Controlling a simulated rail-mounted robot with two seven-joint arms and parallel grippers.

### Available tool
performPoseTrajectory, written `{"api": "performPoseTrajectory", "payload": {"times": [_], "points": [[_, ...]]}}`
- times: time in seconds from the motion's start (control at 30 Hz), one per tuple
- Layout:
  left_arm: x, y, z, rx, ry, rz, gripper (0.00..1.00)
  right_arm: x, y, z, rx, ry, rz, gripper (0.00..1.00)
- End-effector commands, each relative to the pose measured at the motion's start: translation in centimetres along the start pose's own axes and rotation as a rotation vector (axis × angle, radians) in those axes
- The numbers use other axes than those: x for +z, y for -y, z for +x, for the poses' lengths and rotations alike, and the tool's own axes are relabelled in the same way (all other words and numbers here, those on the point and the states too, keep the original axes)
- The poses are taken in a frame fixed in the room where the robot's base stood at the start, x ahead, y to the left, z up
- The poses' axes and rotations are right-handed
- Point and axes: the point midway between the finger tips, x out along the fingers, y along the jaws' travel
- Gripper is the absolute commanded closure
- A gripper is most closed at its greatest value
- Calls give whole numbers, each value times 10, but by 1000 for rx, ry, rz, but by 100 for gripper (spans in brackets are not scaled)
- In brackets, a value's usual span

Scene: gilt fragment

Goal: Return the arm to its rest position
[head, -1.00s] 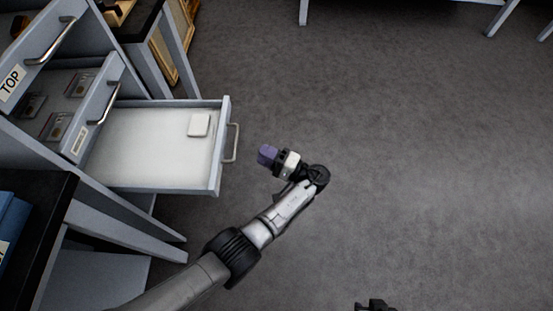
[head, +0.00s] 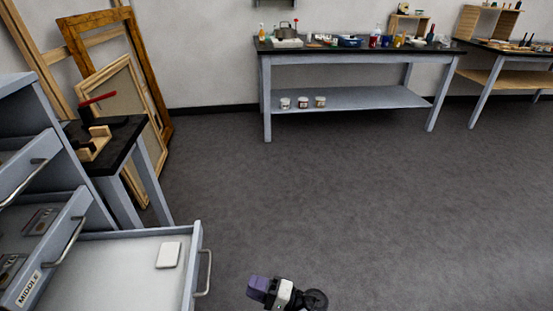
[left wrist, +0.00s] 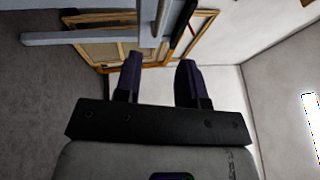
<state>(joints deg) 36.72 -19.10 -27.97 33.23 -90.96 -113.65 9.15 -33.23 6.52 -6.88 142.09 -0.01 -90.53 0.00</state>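My left gripper (head: 258,288) shows at the bottom of the head view, to the right of the open lower drawer and clear of its handle. In the left wrist view its two dark purple fingers (left wrist: 158,72) stand apart with nothing between them, so it is open and empty. Most of my left arm is below the picture edge. My right gripper is not in view.
The open drawer (head: 120,238) holds a white block (head: 168,255). The drawer labelled MIDDLE (head: 58,238) is partly out above it. Picture frames (head: 155,85) lean on the wall. A far table (head: 350,52) bears several items. Floor between is clear.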

Motion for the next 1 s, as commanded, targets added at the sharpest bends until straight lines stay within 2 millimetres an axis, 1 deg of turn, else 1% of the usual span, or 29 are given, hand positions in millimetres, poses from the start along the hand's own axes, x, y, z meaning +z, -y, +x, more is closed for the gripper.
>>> {"api": "performPoseTrajectory", "payload": {"times": [0.1, 0.17, 0.23, 0.3, 0.37, 0.47, 0.57, 0.67, 0.73, 0.77, 0.8, 0.87, 0.9, 1.0], "points": [[-3, -1, 0, 3, -20, 25, 63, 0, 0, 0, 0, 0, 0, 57], [-6, -7, 0, 40, -41, 55, 63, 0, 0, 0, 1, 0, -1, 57], [-10, -15, -1, 107, -61, 84, 63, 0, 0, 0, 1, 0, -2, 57], [-16, -16, -4, 209, -83, 82, 63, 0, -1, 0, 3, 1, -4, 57], [-24, -12, -9, 320, -109, 59, 63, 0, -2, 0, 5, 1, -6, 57], [-38, 3, -18, 521, -162, -9, 63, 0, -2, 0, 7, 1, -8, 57], [-52, 26, -25, 718, -225, -101, 63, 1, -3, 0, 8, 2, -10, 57], [-63, 58, -24, 910, -301, -222, 63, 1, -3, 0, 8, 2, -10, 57], [-65, 89, -20, 1036, -361, -307, 63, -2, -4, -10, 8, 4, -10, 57], [-64, 102, -17, 1086, -386, -341, 63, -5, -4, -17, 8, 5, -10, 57], [-61, 121, -13, 1150, -419, -387, 63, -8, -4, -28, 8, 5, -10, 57], [-52, 150, -5, 1241, -466, -452, 63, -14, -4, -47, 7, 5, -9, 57], [-45, 169, 1, 1295, -498, -494, 63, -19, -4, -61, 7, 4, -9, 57], [-23, 209, 16, 1404, -560, -580, 63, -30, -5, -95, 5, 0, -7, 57]]}}
